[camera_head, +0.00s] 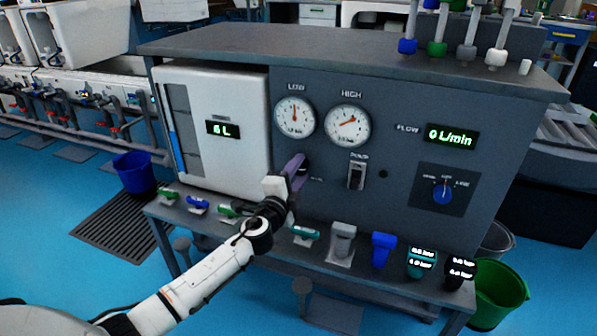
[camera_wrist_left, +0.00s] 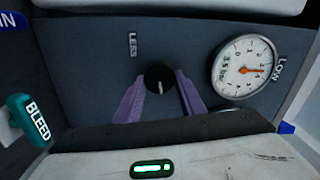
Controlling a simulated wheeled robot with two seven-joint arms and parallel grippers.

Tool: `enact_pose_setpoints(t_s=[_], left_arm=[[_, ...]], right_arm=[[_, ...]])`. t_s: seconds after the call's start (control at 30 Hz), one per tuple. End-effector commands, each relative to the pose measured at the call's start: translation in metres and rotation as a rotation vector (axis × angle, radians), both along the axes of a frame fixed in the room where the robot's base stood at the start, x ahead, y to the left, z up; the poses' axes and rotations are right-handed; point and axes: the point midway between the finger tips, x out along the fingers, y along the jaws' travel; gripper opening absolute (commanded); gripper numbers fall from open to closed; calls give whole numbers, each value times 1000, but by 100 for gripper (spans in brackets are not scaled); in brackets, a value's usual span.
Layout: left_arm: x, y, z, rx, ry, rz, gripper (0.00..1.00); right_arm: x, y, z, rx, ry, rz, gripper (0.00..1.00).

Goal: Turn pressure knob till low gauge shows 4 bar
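The black pressure knob (camera_wrist_left: 159,80) sits on the dark panel, with a pale mark on its face and the word LESS beside it. My left gripper (camera_head: 303,168) is at the panel below the gauges. In the left wrist view its two purple fingertips (camera_wrist_left: 161,82) lie at both sides of the knob and look closed on it; the fingers hide the knob in the head view. The LOW gauge (camera_head: 294,117) has its red needle pointing about straight up; in the left wrist view the gauge (camera_wrist_left: 244,68) appears turned, its small print looking like 3.5 bar. My right gripper is not in view.
The HIGH gauge (camera_head: 347,124) is right of the LOW one. A power switch (camera_head: 356,176), flow display (camera_head: 451,136) and blue selector (camera_head: 443,193) are farther right. A white tank (camera_head: 212,128) stands left. Several coloured valves and fittings, including a teal handle (camera_head: 303,232), line the ledge below.

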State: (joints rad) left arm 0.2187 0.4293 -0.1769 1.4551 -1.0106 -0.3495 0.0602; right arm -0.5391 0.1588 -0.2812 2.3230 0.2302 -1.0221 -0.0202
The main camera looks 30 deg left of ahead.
Motion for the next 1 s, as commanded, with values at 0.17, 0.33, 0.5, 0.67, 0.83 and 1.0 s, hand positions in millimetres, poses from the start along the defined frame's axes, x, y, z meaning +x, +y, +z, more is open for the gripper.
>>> enact_pose_setpoints(t_s=[0.17,0.33,0.5,0.67,0.83,1.0], left_arm=[[0,-1,0,-1,0,-1,55],[0,0,0,-1,0,-1,55],[-7,-3,0,-2,0,-2,55],[-32,-9,0,-3,3,-3,55],[-65,-17,0,-5,2,-2,55],[-89,-22,-1,-2,1,-1,55]], right_arm=[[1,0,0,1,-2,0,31],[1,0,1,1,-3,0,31],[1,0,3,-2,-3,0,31],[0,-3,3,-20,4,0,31],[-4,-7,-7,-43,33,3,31],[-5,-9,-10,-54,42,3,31]])
